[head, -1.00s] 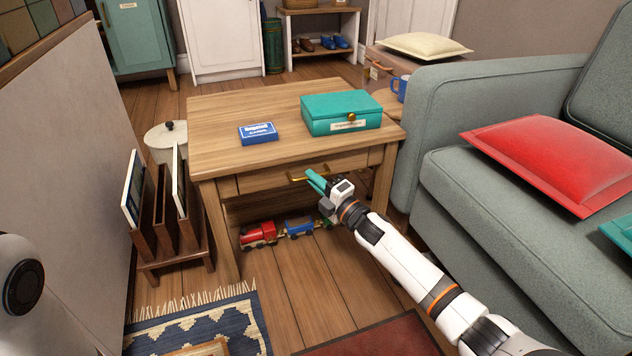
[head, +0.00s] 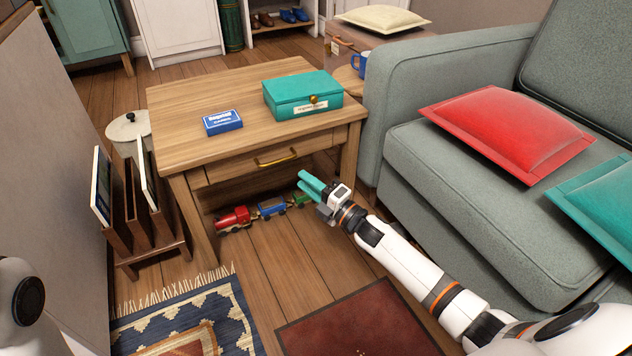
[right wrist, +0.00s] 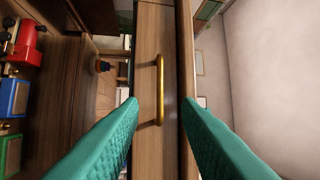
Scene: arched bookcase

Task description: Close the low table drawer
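The low wooden table (head: 190,98) stands left of the sofa. Its drawer front (head: 225,171) sits beneath the tabletop and looks flush or nearly so with the frame; a small gap cannot be ruled out. The gold bar handle (head: 277,161) is in full view. My right gripper (head: 308,184) is in front of the drawer, below and right of the handle, apart from it and empty. In the right wrist view the teal fingers are spread, with the handle (right wrist: 160,90) and drawer front (right wrist: 146,40) beyond them. My left gripper is out of view.
A teal box (head: 290,97) and a blue card box (head: 222,122) lie on the tabletop. A toy train (head: 270,208) is on the floor under the table. The sofa (head: 405,160) bounds the right, a magazine rack (head: 150,250) the left. Floor in front is open, with rugs.

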